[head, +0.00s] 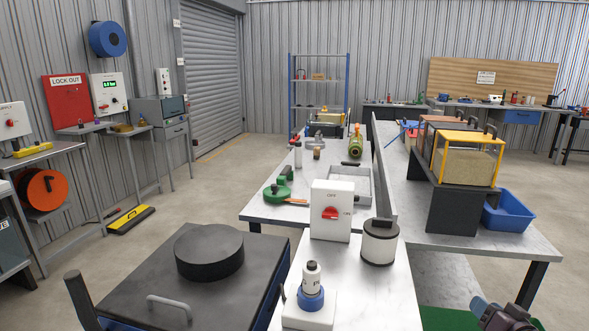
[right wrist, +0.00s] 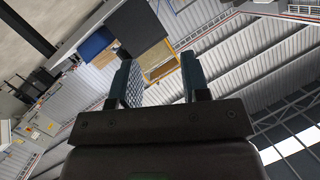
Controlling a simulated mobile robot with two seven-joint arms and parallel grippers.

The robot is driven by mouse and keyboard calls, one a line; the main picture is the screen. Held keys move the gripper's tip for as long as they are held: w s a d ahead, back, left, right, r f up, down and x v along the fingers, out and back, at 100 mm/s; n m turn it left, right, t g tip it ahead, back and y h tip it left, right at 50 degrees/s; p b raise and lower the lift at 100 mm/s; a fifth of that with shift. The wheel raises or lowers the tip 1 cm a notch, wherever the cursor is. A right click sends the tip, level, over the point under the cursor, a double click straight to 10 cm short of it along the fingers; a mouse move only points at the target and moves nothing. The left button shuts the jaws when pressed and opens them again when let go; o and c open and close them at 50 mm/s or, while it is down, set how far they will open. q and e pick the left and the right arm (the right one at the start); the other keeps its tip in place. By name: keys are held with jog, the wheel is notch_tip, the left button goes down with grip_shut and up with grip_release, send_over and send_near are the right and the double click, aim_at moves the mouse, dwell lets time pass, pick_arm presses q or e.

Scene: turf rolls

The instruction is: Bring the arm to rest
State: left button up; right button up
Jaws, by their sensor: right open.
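My right gripper (head: 508,318) shows at the bottom right edge of the head view, partly cut off by the frame. It is in front of the right-hand bench and apart from it. In the right wrist view its two fingers (right wrist: 157,72) stand apart with nothing between them. That view looks up at a tilt toward the wall and roof. My left arm and gripper are not in view.
A metal bench (head: 350,290) carries a white switch box (head: 331,211) and a black-lidded jar (head: 379,245). The right bench (head: 430,215) holds a yellow-framed case (head: 467,157) and a blue bin (head: 508,212). A dark-topped cart (head: 190,280) stands left. Floor at left is mostly clear.

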jog(key=s+a+f+n+g, duration=0.3)
jog(key=s+f+n, duration=0.4)
jog(key=s, duration=0.7)
jog(key=s+a+f+n+g, duration=0.2)
jog(key=s+a+f+n, duration=0.2)
jog(key=s+f, duration=0.75)
jog(key=a+m, duration=0.4)
jog(key=a, duration=0.7)
jog(key=shift+s+a+r+m+t, duration=0.3)
jog(key=shift+s+r+m+t, duration=0.05)
jog(key=shift+s+m+t, duration=0.1)
